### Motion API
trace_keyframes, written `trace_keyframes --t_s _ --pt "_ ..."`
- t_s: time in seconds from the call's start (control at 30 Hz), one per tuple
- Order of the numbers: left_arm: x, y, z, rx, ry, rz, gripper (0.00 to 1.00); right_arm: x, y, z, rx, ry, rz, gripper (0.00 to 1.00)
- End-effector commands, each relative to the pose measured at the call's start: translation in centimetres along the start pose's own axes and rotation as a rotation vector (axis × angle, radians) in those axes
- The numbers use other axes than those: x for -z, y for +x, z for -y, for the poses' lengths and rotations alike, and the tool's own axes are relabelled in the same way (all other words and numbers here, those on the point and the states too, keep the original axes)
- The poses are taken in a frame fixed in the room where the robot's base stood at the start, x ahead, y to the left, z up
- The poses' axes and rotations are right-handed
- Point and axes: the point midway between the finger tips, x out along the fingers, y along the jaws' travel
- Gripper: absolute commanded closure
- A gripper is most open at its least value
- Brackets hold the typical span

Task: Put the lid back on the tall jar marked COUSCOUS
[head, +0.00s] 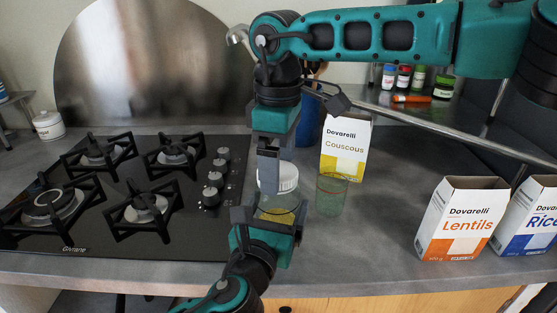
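A clear jar (277,216) with yellow at its lower part stands near the counter's front edge. My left gripper (269,218) reaches up from below, with a finger on each side of this jar, gripping it. A white round lid (286,178) is above the jar's mouth, partly hidden by my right gripper's finger. My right gripper (271,182) points down from above, shut on the lid. A second clear, greenish jar (332,195) stands open just to the right. No COUSCOUS marking is readable on either jar.
A yellow-and-white Couscous box (346,148) stands behind the jars. Lentils (461,222) and Rice (527,222) boxes stand at the right. The hob (120,195) fills the left. Bare counter lies between the greenish jar and the Lentils box. A rail (440,130) crosses behind.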

Motion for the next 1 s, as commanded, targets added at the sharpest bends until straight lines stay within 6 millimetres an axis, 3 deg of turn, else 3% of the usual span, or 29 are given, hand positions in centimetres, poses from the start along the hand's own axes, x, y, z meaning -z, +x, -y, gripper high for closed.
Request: trace_keyframes --t_s 0.33,0.7,1.0 --pt "0.1 0.0 0.0 -0.001 0.002 -0.002 0.98 0.0 -0.1 0.0 0.000 -0.001 0.000 0.03" --pt "0.1 0.0 0.0 0.000 0.002 -0.002 0.98 0.1 -4.2 0.0 -0.001 0.000 -0.001 0.03" --pt "0.1 0.0 0.0 0.000 0.002 -0.002 0.98 0.0 -4.4 0.0 0.001 -0.002 0.001 0.05"
